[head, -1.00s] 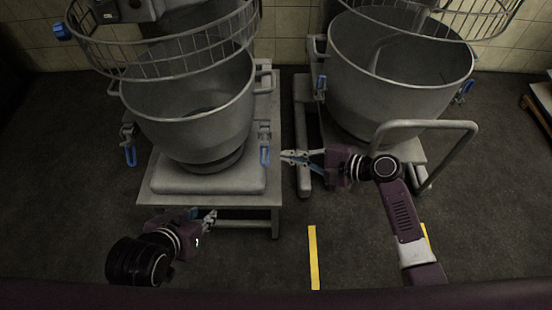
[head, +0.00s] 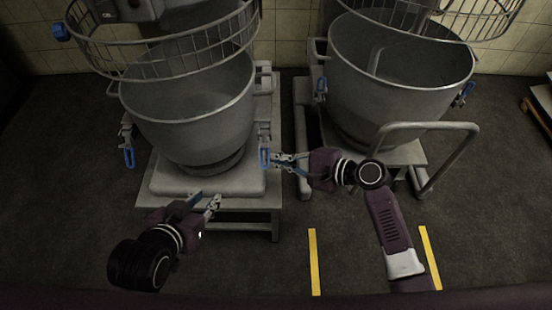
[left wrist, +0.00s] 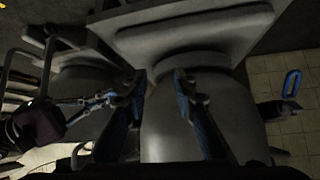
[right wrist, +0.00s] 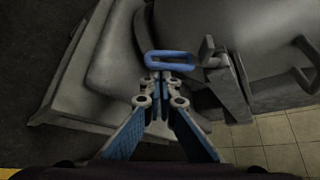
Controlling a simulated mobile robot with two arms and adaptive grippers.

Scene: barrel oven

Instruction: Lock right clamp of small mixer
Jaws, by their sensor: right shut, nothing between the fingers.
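The small mixer's grey bowl (head: 190,115) stands on a low grey table on the left. Its right clamp (head: 264,132) is on the bowl's right side, with a blue loop handle (head: 264,158) hanging down. My right gripper (head: 277,160) is shut and empty, its tips at the handle from the right. In the right wrist view the blue loop (right wrist: 170,60) lies just beyond the shut fingertips (right wrist: 158,77); I cannot tell whether they touch. My left gripper (head: 205,200) is open and empty in front of the table; its spread fingers show in the left wrist view (left wrist: 160,76).
The left clamp's blue handle (head: 129,157) hangs on the bowl's other side. A second mixer with a larger bowl (head: 400,80) stands to the right, with a grey tubular handle (head: 425,125) near my right arm. Wire guards are above both bowls. The front floor is clear.

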